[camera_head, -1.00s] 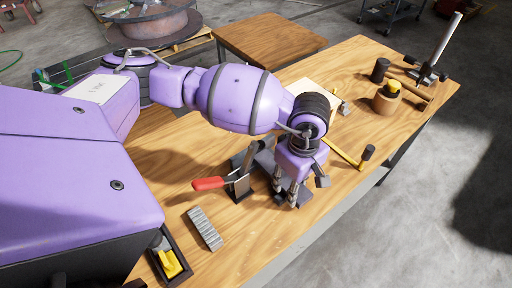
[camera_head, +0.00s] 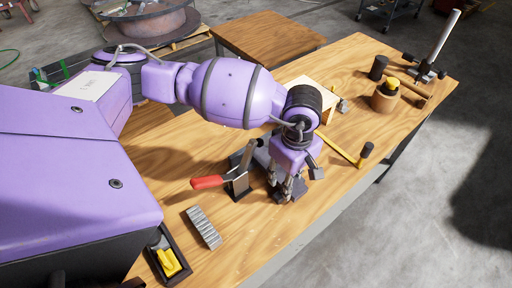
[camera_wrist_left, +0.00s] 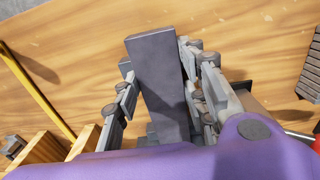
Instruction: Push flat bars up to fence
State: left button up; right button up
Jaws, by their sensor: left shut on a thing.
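My left gripper (camera_head: 287,192) is low over the wooden bench, just right of a dark fixture with a red-handled clamp (camera_head: 236,182). In the left wrist view, its fingers (camera_wrist_left: 163,95) are shut on a flat grey steel bar (camera_wrist_left: 158,65). The bar's far end sticks out past the fingers over the wood; its near end is hidden by the gripper. In the head view the arm and fingers mostly cover the bar. I cannot tell whether it touches the fixture. Several short grey bars (camera_head: 204,227) lie side by side left of the gripper. My right gripper is not in view.
A black tray with a yellow item (camera_head: 169,262) is at the bench's near left. The bench (camera_head: 262,232) is clear in front.

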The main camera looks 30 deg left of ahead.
pick_arm(q)
jog(key=shift+w+a+r, duration=0.1)
jog(key=shift+w+a, duration=0.1)
jog(key=shift+a, duration=0.15)
jog(key=o, duration=1.2)
jog(key=shift+s, duration=0.15)
notch_tip(320, 180, up, 12)
